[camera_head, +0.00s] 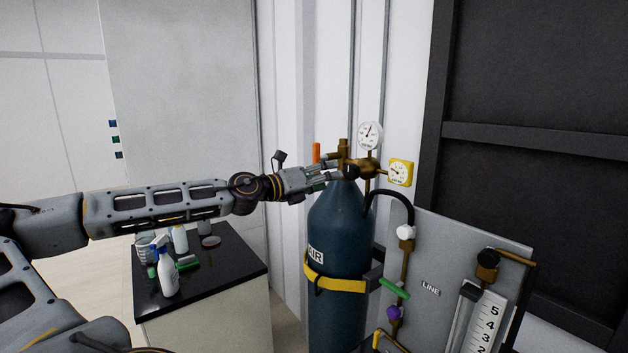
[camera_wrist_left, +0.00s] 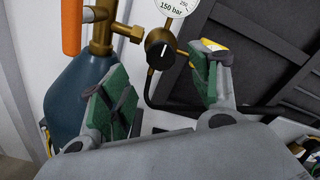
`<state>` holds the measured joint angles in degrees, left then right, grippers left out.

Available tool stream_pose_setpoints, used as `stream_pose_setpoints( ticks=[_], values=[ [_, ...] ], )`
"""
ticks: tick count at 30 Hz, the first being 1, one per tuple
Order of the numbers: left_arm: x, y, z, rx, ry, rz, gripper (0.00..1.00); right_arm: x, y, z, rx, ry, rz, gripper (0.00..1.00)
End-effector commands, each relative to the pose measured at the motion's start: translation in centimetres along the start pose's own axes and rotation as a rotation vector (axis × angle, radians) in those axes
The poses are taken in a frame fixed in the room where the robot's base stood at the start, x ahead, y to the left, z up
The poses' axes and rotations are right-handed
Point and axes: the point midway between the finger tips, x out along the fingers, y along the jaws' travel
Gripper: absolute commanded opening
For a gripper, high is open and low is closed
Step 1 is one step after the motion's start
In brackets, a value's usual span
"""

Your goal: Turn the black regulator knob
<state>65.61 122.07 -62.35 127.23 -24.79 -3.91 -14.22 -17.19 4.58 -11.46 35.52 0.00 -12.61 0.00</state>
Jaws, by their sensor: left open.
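The black regulator knob (camera_wrist_left: 160,48), with a white mark on its face, shows in the left wrist view between and beyond my two green-padded fingers. In the head view the knob (camera_head: 351,172) is small and partly hidden beside my fingertips. It sits on the brass regulator (camera_head: 365,168) on top of the dark blue air cylinder (camera_head: 338,225). My left gripper (camera_head: 327,175) reaches in from the left, close to the regulator. In the left wrist view the gripper (camera_wrist_left: 165,72) is open and empty, its fingers apart on either side of the knob. Contact cannot be told. My right gripper is not in view.
A white round gauge (camera_head: 370,135) and a yellow gauge (camera_head: 400,172) stand by the regulator. An orange handle (camera_head: 316,152) is close to my gripper. A black hose runs to the grey line panel (camera_head: 440,255). Bottles stand on a black-topped cabinet (camera_head: 235,262).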

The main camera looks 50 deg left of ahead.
Motion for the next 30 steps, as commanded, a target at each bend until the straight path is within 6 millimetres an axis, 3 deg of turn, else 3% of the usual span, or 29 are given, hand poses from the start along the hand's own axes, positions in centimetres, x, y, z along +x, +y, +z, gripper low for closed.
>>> stream_pose_setpoints(
  ticks=[15, 30],
  values=[
    [-3.0, 0.0, 0.1, 0.0, -0.001, 0.001, 0.62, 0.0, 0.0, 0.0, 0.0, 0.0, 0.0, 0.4],
    [-3.3, 0.0, 0.0, -0.001, 0.0, 0.0, 0.62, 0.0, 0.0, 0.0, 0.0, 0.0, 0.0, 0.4]
  ],
)
